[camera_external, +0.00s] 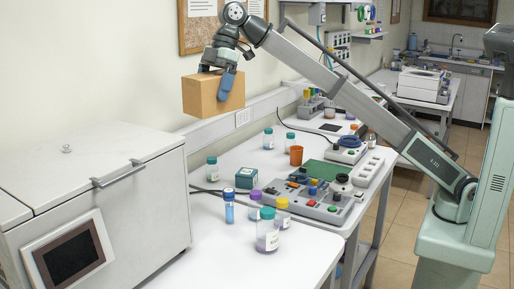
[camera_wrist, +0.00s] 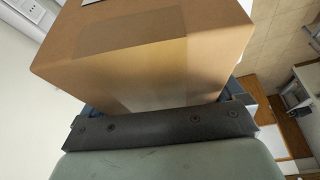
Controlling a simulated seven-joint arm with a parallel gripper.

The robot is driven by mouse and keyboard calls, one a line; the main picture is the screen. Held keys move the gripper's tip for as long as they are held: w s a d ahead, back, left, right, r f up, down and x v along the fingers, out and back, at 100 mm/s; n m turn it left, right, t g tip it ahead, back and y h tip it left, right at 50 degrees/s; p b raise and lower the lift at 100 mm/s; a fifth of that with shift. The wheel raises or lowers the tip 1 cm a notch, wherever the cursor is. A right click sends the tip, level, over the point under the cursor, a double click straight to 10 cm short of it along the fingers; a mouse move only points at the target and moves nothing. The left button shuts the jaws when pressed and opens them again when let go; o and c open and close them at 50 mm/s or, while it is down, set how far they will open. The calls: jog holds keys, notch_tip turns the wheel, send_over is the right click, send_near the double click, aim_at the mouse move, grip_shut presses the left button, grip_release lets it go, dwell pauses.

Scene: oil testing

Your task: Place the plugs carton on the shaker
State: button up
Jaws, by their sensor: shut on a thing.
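A plain brown cardboard carton (camera_external: 208,97) hangs in the air, clear of the table, in the external view. I take it for the plugs carton, though no label on it can be read. My gripper (camera_external: 222,75) is shut on the carton from above. In the wrist view the carton (camera_wrist: 150,50) fills the upper middle, with a strip of tape on its face. The fingertips are mostly hidden there behind the dark bar. I cannot tell for certain which device is the shaker; a large white lidded box (camera_external: 95,185) stands at the left, its lid closed.
A grey control panel (camera_external: 310,197) and an orange cup (camera_external: 296,155) stand further right. The table's front middle is clear.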

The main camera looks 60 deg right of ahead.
jog(key=s+a+f+n, duration=0.1)
jog(key=s+a+f, duration=0.8)
jog(key=a+f, duration=0.3)
jog(key=shift+s+d+f+m+t, duration=0.15)
jog(key=shift+s+f+m, duration=0.55)
jog(key=shift+f, duration=4.35)
jog(key=shift+s+d+f+m+t, duration=0.2)
jog(key=shift+s+f, duration=0.85)
jog(key=shift+f, duration=3.95)
jog(key=shift+s+a+f+m+t, duration=0.1)
jog(key=shift+s+f+m, duration=0.65)
jog(key=shift+f, duration=4.3)
jog(key=shift+s+d+f, duration=0.1)
jog(key=o, duration=0.8)
jog(key=shift+f+n, duration=0.1)
jog(key=shift+n, duration=0.15)
